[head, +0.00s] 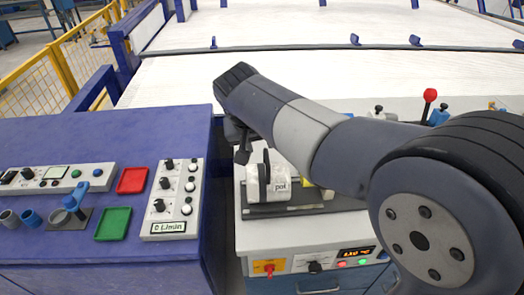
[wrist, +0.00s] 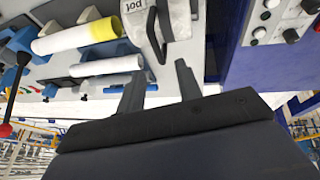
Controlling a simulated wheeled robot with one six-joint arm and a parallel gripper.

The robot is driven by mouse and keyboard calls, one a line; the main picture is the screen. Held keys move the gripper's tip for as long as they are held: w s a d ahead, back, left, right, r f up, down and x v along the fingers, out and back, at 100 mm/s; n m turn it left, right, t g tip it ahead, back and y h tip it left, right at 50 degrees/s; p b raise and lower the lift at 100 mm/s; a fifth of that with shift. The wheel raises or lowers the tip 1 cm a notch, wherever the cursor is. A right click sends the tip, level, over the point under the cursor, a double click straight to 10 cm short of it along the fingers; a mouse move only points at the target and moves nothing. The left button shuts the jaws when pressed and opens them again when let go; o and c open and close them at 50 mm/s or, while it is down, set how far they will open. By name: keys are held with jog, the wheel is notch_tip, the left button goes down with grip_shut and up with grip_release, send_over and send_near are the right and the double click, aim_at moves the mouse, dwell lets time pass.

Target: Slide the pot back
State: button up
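The pot (head: 280,183) is a whitish block-like vessel marked "pot", with a dark upright handle. It sits on a dark plate on the white-topped bench, partly hidden by my arm. In the wrist view the pot (wrist: 178,20) is at the top edge, cut off by the frame, with its black handle (wrist: 153,38) pointing toward my fingers. My gripper (wrist: 160,72) is open, its two dark fingers spread with nothing visible between them. The handle's end lies just beyond the fingertips, roughly between them. In the head view my gripper (head: 243,148) is above and slightly left of the pot.
Beside the pot lie a white cylinder with a yellow end (wrist: 75,36) and a second white cylinder (wrist: 107,66). A red-knobbed lever (head: 429,95) stands at the bench's back. On the blue table left are a knob panel (head: 173,200), a red tray (head: 132,181) and a green tray (head: 113,224).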

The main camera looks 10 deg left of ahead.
aim_at(268, 160)
jog(key=shift+v, duration=1.65)
jog(key=shift+f, duration=0.1)
jog(key=x, duration=1)
jog(key=shift+w+d+f, duration=0.2)
jog(key=shift+w+f, duration=0.1)
jog(key=shift+f, duration=0.05)
jog(key=shift+w+d, duration=0.1)
jog(key=shift+d, duration=0.35)
jog(key=shift+d+r, duration=0.1)
